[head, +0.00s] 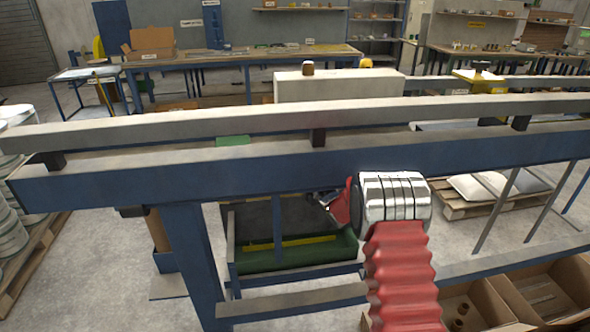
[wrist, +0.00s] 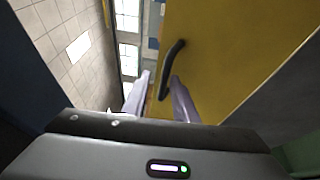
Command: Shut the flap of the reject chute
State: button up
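The yellow flap (wrist: 225,60) fills the right of the wrist view, its face seen at a steep angle. A black bar handle (wrist: 172,58) is fixed to it. My gripper (wrist: 160,80) is open, with its two pale fingers apart. The lower end of the handle shows between the fingers in the picture; I see no finger closed on it. In the head view my gripper (head: 318,200) is small and partly hidden behind my arm, below the blue conveyor beam. I cannot tell from there how far the flap stands open.
A blue beam with a grey rail (head: 240,122) runs across in front, above my arm. Below it stands a green trough (head: 325,252) with a yellow strip (head: 303,241). Cardboard boxes (head: 500,300) are at the lower right, and a pallet with sacks (head: 478,187) lies behind.

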jog(key=shift+s+f, duration=0.1)
jog(key=shift+f, duration=0.05)
jog(key=v, duration=1.3)
jog(key=shift+s+d, duration=0.2)
jog(key=shift+s, duration=0.15)
jog(key=shift+c, duration=0.2)
